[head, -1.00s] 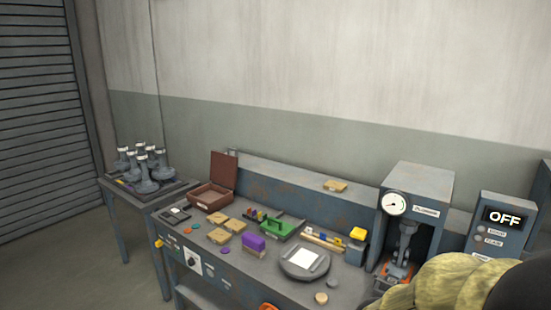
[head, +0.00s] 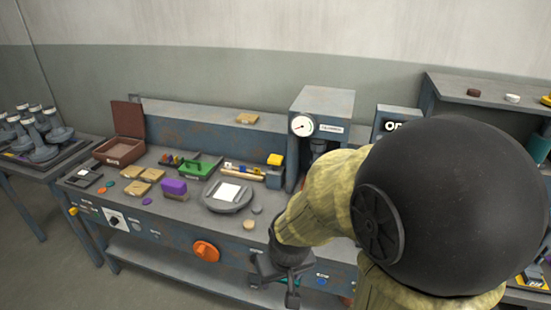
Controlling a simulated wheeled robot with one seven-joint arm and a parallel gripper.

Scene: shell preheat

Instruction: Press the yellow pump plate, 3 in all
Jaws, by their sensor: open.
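The yellow pump plate (head: 275,159) sits on top of a small grey block (head: 274,178) on the bench, left of the gauge cabinet. Nothing touches it. My gripper (head: 278,293) is open, in front of the bench's front edge, low in the head view and well below the pump plate. My arm covers part of the bench and the lower part of the gauge cabinet.
The gauge cabinet (head: 322,103) stands right of the plate. A round grey plate with a white square (head: 229,192) lies left of it. A green tray (head: 201,166), a purple block (head: 174,187) and a brown open box (head: 119,151) are farther left. An orange knob (head: 206,251) juts from the bench front.

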